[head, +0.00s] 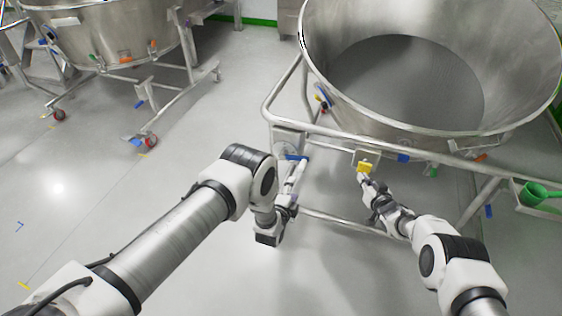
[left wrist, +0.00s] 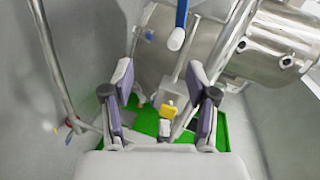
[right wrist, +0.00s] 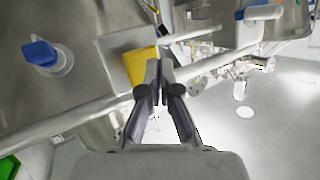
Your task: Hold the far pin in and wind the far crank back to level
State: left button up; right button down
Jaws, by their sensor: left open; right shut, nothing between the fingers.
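The yellow pin (head: 366,166) sits on a small plate on the vessel's frame rail. My right gripper (head: 362,179) is shut and empty, its tips at or touching the pin. In the right wrist view the yellow pin (right wrist: 141,66) is just left of the closed fingertips (right wrist: 160,66); contact is not clear. The blue-handled crank (head: 296,157) is at the frame's left corner, by my left gripper (head: 296,168). In the left wrist view the blue handle (left wrist: 181,13) is above and beyond the open fingers (left wrist: 158,75), with nothing between them.
A large steel vessel (head: 320,75) stands on a tubular frame (head: 284,95). A blue knob (right wrist: 42,53) is left of the pin in the right wrist view. A green scoop (head: 540,193) lies at right. Another vessel (head: 110,35) stands at back left.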

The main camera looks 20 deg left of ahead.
aim_at(300, 170)
pick_arm(q)
jog(key=r+x, duration=0.1)
jog(key=x, duration=0.6)
jog(key=r+x, duration=0.1)
jog(key=x, duration=0.3)
jog(key=shift+w+r, duration=0.35)
pick_arm(e)
jog(key=shift+w, duration=0.55)
dwell(0.9)
jog(key=shift+w, duration=0.2)
dwell(0.5)
